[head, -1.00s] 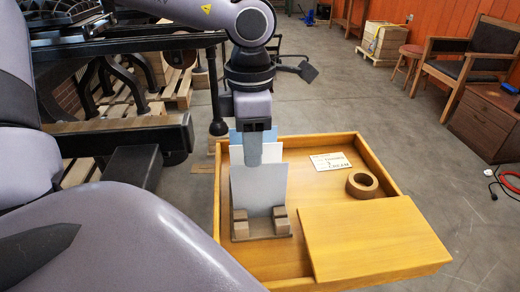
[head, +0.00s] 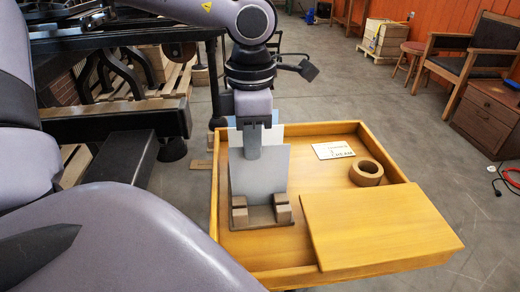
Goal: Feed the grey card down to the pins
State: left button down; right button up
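The grey card (head: 260,178) stands upright in the wooden tray, its lower edge behind the two brown blocks of a small holder (head: 262,222). My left gripper (head: 253,152) points straight down at the card's top edge. One flat finger overlaps the front of the card near the middle of that edge. The other finger is hidden, so I cannot tell whether the gripper is closed on the card. A white card (head: 278,133) and a bluish card stand behind the grey one. No pins are visible. My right gripper is not in view.
The yellow wooden tray (head: 222,210) has a raised rim. A flat wooden panel (head: 382,228) covers its front right. A brown ring of tape (head: 366,173) and a printed label (head: 333,150) lie inside. Bare tray floor shows between the holder and tape.

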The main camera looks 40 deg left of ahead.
pick_arm(q)
jog(key=shift+r, duration=0.1)
jog(key=shift+r+p, duration=2.9)
jog(key=shift+r, duration=1.6)
jog(key=shift+f, duration=0.1)
